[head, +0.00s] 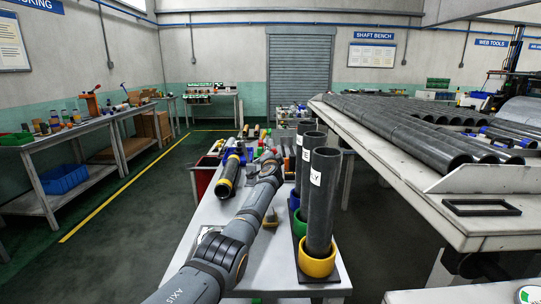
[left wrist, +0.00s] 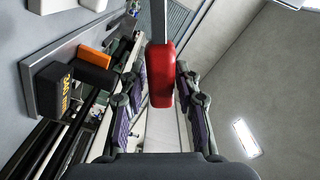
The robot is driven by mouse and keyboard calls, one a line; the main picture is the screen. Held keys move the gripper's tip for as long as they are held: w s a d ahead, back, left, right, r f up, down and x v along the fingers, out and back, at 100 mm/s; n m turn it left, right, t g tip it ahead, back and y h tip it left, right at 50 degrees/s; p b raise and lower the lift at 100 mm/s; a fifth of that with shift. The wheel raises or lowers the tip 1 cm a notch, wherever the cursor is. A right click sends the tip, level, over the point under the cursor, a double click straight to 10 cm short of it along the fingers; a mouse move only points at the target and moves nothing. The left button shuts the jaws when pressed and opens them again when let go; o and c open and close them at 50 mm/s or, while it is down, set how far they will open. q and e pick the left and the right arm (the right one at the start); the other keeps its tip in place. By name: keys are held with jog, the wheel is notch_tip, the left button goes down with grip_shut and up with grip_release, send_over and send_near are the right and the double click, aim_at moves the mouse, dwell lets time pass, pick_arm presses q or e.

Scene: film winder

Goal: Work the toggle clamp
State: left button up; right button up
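The left wrist view shows a red grip (left wrist: 160,75) on a thin grey metal lever (left wrist: 159,20), which looks like the toggle clamp's handle. My left gripper (head: 268,156) is at the end of the arm reaching over the grey bench in the head view. In the left wrist view its two padded fingers (left wrist: 159,92) are spread, one on each side of the red grip. Narrow gaps show beside the grip, so the fingers do not look closed on it. The clamp's base is not clear in either view. My right gripper is not in view.
Tall dark tubes (head: 321,200) stand in coloured cups, one yellow (head: 317,262), just right of my left arm. A dark tube with yellow bands (head: 229,177) lies to its left. A large table of dark pipes (head: 400,125) is at right. Floor at left (head: 120,235) is clear.

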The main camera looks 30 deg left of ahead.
pick_arm(q)
jog(key=shift+o, duration=0.9)
notch_tip(320, 180, up, 10)
jog(key=shift+f, duration=0.1)
jog(key=shift+c, duration=0.3)
